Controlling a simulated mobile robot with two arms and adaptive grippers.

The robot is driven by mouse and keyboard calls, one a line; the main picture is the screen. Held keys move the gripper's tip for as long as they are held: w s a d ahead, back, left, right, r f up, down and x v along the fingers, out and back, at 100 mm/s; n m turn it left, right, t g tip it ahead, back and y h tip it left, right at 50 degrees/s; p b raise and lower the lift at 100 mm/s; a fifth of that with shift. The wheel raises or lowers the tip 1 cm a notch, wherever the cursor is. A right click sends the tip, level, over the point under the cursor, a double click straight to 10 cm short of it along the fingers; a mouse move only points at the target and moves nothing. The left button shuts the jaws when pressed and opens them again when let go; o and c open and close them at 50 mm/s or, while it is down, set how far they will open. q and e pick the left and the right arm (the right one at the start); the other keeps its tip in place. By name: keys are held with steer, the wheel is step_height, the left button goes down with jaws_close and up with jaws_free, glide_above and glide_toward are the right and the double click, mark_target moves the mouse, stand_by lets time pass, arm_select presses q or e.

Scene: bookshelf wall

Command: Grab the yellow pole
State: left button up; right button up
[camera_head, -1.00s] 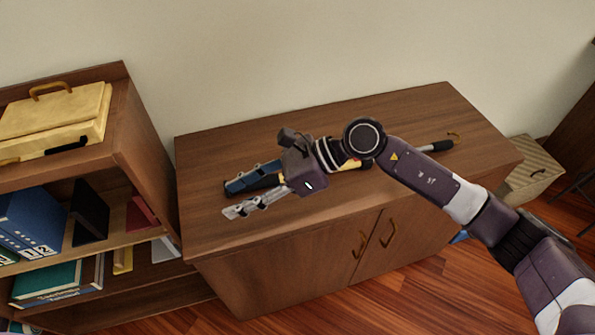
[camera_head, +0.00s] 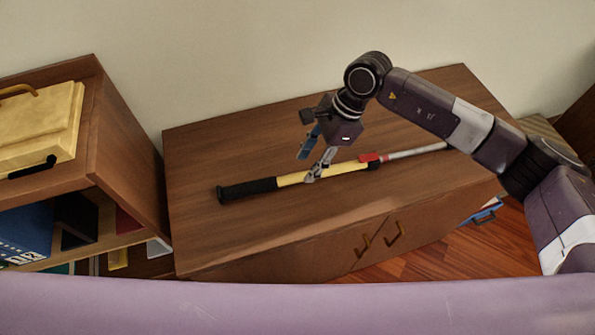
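The yellow pole (camera_head: 345,168) lies on the brown cabinet top (camera_head: 215,150). It has a black grip at its left end, a red part right of the middle and a grey metal shaft to the right. My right gripper (camera_head: 307,167) points down at the pole's yellow section. Its fingers are apart, with the grey finger overlapping the pole in the picture and the blue finger on the far side. I cannot tell whether either finger touches the pole. My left gripper is not in view.
A wooden bookshelf (camera_head: 125,150) stands at the left with a yellow case (camera_head: 45,125) on top and books below. The wall is behind the cabinet. A purple part of my body crosses the bottom edge. The cabinet top is otherwise clear.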

mark_target(298, 174)
steer(key=p+x, duration=0.1)
steer(key=x, duration=0.2)
steer(key=shift+s+a+f+p, duration=0.2)
steer(key=shift+a+p, duration=0.15)
steer(key=shift+a, duration=0.05)
steer(key=shift+a+f, duration=0.1)
steer(key=shift+f, duration=0.5)
steer(key=c, duration=0.4)
jaws_close()
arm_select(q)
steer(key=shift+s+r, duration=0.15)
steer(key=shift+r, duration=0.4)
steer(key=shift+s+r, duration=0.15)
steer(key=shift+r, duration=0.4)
arm_select(e)
steer(key=shift+w+a+r, duration=0.1)
